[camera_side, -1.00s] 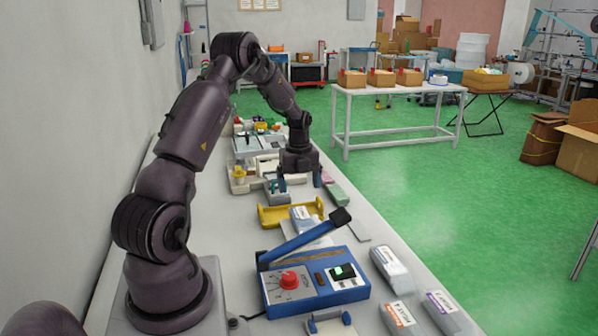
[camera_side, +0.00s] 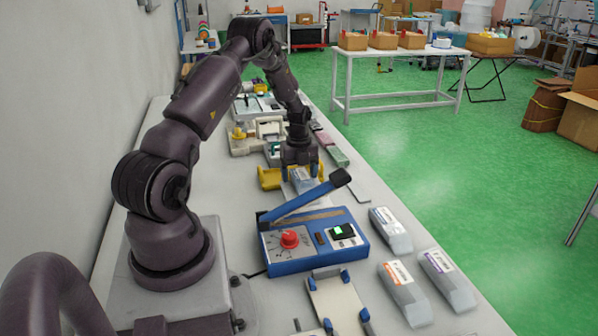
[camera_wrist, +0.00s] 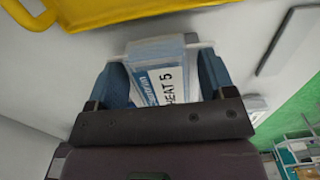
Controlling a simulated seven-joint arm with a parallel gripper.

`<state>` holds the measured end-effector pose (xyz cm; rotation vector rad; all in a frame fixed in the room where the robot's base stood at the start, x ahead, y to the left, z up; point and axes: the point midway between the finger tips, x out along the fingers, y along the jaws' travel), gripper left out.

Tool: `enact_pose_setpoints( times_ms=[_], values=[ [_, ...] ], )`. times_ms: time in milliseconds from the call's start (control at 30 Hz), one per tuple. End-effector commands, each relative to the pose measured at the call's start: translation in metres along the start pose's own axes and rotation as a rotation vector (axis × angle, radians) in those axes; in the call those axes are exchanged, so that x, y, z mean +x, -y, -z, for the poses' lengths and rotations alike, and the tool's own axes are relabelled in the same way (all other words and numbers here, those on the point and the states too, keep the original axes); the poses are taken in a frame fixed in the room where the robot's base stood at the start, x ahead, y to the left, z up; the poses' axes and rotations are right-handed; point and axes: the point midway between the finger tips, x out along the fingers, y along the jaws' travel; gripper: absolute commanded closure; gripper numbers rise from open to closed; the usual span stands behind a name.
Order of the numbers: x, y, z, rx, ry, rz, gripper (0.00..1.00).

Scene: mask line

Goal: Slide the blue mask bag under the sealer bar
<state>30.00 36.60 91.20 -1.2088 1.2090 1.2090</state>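The mask bag (camera_side: 302,181), clear with a blue and white face and a label, lies just behind the sealer's raised bar. In the wrist view the bag (camera_wrist: 160,75) sits between my fingers, its label reading "HEAT 5". My gripper (camera_side: 301,172) points down over the bag, one blue finger on each side. In the wrist view the fingers (camera_wrist: 165,82) stand wide, close to the bag's sides; firm contact is not clear. The blue sealer bar (camera_side: 300,203) with its black handle is tilted up above the blue sealer (camera_side: 320,254), which has a red knob and green display.
A yellow tray (camera_side: 268,179) is behind and beside the bag. Several packed bags, one (camera_side: 391,229) beside the sealer, lie at the bench's right edge. A cream fixture with blue corners (camera_side: 336,302) is in front.

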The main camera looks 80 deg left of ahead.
Motion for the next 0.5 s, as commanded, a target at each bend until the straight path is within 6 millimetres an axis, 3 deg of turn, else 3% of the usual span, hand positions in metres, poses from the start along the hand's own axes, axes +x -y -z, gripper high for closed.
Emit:
enact_pose_setpoints(
  times_ms=[33, 167, 500],
  values=[
    [0.000, 0.000, 0.000, 0.000, 0.000, 0.000, 0.36],
    [0.000, 0.000, 0.000, 0.000, 0.000, 0.000, 0.63],
    [-0.001, 0.000, 0.012, 0.002, 0.000, 0.000, 0.64]
  ],
)
